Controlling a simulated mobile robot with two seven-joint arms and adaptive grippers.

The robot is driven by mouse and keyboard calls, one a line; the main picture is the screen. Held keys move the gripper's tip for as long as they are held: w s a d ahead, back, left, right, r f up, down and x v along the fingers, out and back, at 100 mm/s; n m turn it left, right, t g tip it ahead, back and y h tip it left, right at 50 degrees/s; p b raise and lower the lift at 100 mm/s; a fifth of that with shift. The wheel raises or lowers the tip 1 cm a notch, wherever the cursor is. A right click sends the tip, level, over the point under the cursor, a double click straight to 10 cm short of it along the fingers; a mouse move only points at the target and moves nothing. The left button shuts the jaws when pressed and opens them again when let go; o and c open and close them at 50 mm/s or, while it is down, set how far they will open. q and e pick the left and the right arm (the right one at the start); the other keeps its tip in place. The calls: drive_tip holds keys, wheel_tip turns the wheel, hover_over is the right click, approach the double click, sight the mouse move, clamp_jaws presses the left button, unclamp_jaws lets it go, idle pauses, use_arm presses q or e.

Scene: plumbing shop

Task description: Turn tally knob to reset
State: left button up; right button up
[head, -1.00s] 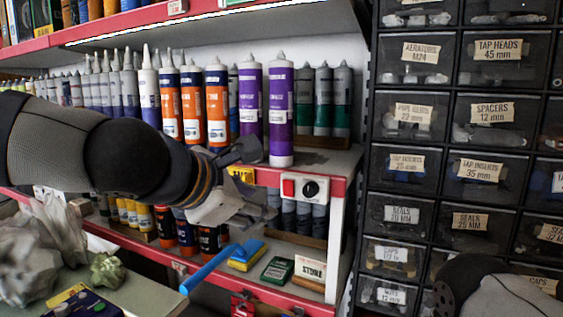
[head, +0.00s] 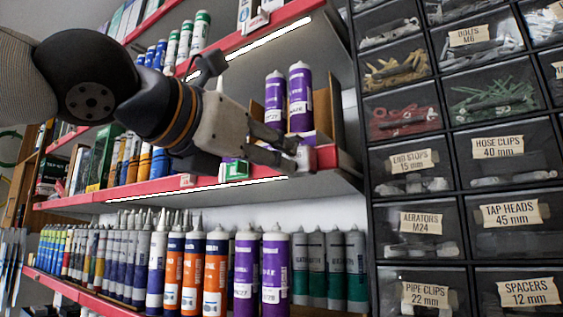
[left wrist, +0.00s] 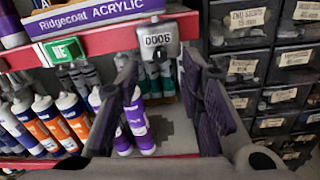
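The tally counter (left wrist: 158,39) is a small grey metal box on the front edge of the red-faced shelf. Its window shows digits like 0006, the last one unclear. A small knob-like part (left wrist: 160,57) sits low on its face. In the head view the counter (head: 306,158) is partly hidden behind my left gripper (head: 292,152). My left gripper also shows in the left wrist view (left wrist: 160,75). Its two fingers are apart with nothing between them, pointing at the counter from just in front. I cannot tell whether they touch it. My right gripper is out of view.
Purple cartridges (head: 299,100) stand on the shelf behind the counter. A green label (left wrist: 65,49) is left of it. Orange and purple tubes (head: 245,270) fill the shelf below. Labelled drawers (head: 410,170) stand close on the right. Free space lies in front of the shelves.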

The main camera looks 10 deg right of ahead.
sight(299, 162)
use_arm(q)
drive_tip(key=x, duration=0.4)
clamp_jaws()
drive_tip(key=shift+m, duration=0.4)
drive_tip(key=shift+f+m, duration=0.15)
drive_tip(key=shift+m, duration=8.45)
unclamp_jaws()
